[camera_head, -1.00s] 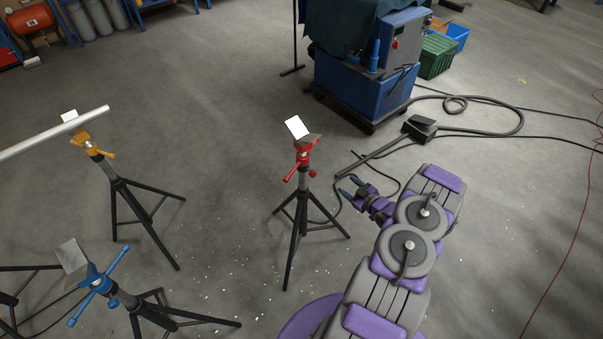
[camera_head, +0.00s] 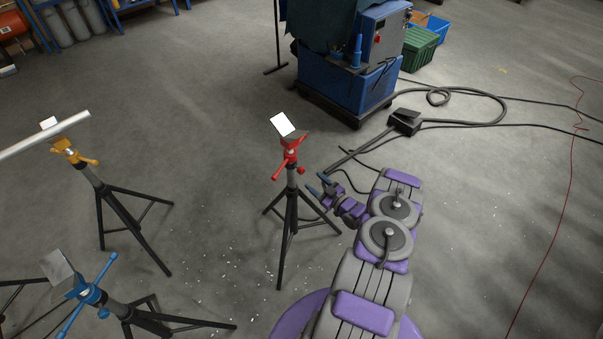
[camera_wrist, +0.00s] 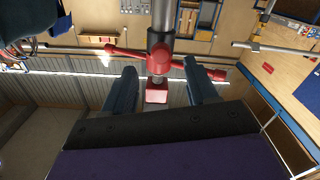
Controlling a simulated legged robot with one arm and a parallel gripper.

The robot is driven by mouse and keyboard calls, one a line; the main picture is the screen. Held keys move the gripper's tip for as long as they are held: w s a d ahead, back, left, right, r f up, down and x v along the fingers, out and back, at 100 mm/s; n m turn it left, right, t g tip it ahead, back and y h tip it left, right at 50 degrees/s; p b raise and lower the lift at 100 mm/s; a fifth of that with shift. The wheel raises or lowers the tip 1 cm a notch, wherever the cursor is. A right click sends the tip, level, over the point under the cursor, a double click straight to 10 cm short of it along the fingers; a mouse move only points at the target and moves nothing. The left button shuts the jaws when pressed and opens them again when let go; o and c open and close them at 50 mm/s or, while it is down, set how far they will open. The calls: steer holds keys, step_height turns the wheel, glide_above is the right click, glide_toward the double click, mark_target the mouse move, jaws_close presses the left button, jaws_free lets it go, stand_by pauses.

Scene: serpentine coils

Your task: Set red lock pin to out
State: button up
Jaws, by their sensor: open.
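The red-headed stand (camera_head: 289,150) stands upright on a black tripod left of my arm, with a tilted plate on top. Its red lock pin knob (camera_head: 300,170) juts from the side of the collar towards my gripper (camera_head: 318,183), which is a little lower and to the right. A red cross handle (camera_wrist: 130,52) spans the collar behind. Whether the pin is in or out is unclear.
A yellow-headed stand (camera_head: 72,153) carries a pale pipe (camera_head: 45,135) at the left. A blue-headed stand (camera_head: 92,294) is at the lower left. A blue machine (camera_head: 345,85) and a black foot pedal (camera_head: 404,121) with cables lie behind. Floor at right is mostly clear.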

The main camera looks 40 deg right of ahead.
mark_target(303, 173)
steer(key=w, duration=0.5)
steer(key=w+b, duration=0.1)
steer(key=w, duration=0.2)
steer(key=shift+w+a, duration=0.25)
steer(key=shift+a, duration=0.1)
steer(key=shift+c, duration=0.2)
jaws_close()
steer(key=shift+s, duration=0.1)
